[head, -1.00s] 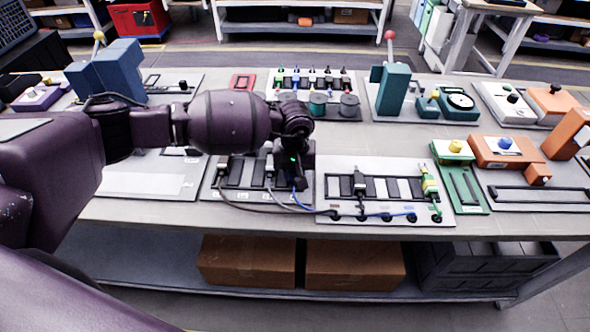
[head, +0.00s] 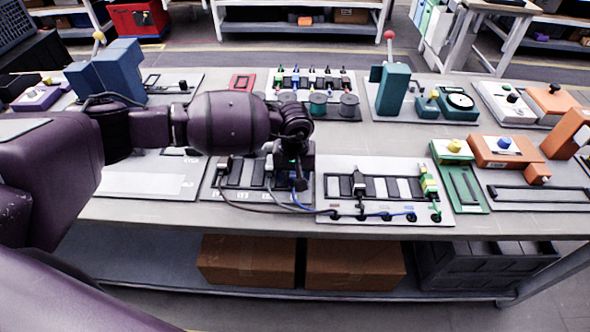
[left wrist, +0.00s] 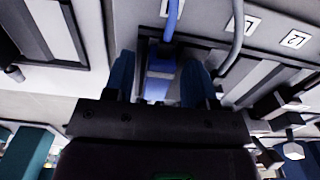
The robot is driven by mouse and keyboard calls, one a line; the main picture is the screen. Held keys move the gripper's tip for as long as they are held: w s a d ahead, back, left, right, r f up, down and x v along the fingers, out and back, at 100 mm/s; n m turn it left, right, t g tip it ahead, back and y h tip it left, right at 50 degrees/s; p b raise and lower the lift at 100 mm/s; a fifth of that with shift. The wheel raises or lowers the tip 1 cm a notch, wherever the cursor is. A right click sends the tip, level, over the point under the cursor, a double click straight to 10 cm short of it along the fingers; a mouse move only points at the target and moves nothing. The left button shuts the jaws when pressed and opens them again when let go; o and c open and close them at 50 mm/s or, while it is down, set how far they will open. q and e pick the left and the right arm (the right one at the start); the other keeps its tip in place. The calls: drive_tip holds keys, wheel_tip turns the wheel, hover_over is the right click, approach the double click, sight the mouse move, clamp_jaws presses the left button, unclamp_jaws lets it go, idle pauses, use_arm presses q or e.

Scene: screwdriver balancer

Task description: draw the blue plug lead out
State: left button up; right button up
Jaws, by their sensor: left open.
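The blue plug (left wrist: 160,68) sits at the panel in the left wrist view, and its blue lead (left wrist: 173,18) runs off the top edge. My left gripper (left wrist: 160,88) is open, with one dark blue finger on each side of the plug. I cannot tell whether the fingers touch it. In the head view my left gripper (head: 298,183) is over the right end of the middle socket panel (head: 212,190) and hides most of the plug. The blue lead (head: 300,204) comes out below it. My right gripper is in neither view.
Grey leads run from neighbouring plugs (head: 224,166) in the same panel. The panel to the right (head: 330,175) holds a black plug (head: 359,183) and a green-yellow plug (head: 429,186). Spools (head: 318,104) and a teal fixture (head: 393,88) stand behind.

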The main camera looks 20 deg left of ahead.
use_arm(q)
drive_tip(key=shift+r, duration=0.1)
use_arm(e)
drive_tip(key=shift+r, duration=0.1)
use_arm(q)
drive_tip(key=shift+r+p, duration=0.75)
drive_tip(key=shift+r, duration=1.2)
drive_tip(key=shift+r+p, duration=0.5)
drive_tip(key=shift+r, duration=0.95)
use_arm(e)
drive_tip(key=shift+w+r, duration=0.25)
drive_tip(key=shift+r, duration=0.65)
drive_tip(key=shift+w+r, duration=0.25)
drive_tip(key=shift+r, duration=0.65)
